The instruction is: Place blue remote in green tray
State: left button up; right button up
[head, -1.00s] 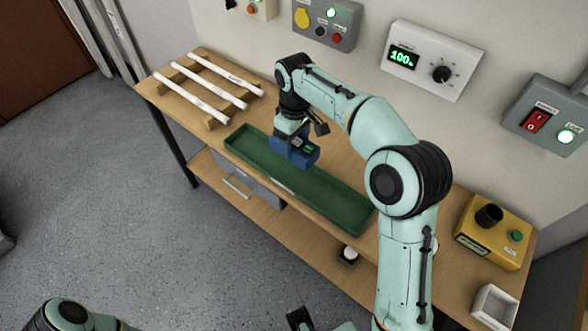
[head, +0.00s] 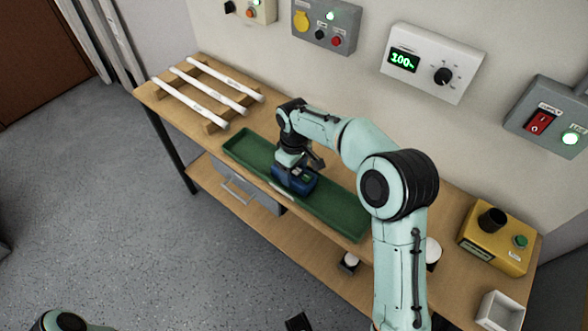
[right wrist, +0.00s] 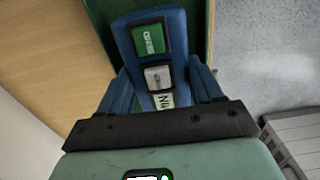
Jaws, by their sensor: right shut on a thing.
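The blue remote (head: 302,180) is in my right gripper (head: 293,168), at the green tray (head: 340,214). It appears low over or inside the tray; I cannot tell whether it touches the tray floor. In the right wrist view the blue remote (right wrist: 179,50) shows a green button, a grey button and a label, with the blue fingers of my right gripper (right wrist: 160,90) closed on its two sides. The green tray (right wrist: 104,28) shows behind the remote there. My left gripper cannot be made out; only part of my left arm shows at the bottom left.
White tubes (head: 210,85) lie on a wooden rack at the table's left end. A yellow box (head: 492,240) and a small white open box (head: 500,312) stand at the right. Control boxes, one reading 100 (head: 403,60), are on the wall behind.

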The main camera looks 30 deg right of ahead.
jog(key=shift+f, duration=0.15)
jog(key=o, duration=0.9)
notch_tip(320, 180, up, 12)
jog(key=shift+r+p, duration=0.2)
jog(key=shift+p, duration=0.8)
jog(key=shift+f, duration=0.1)
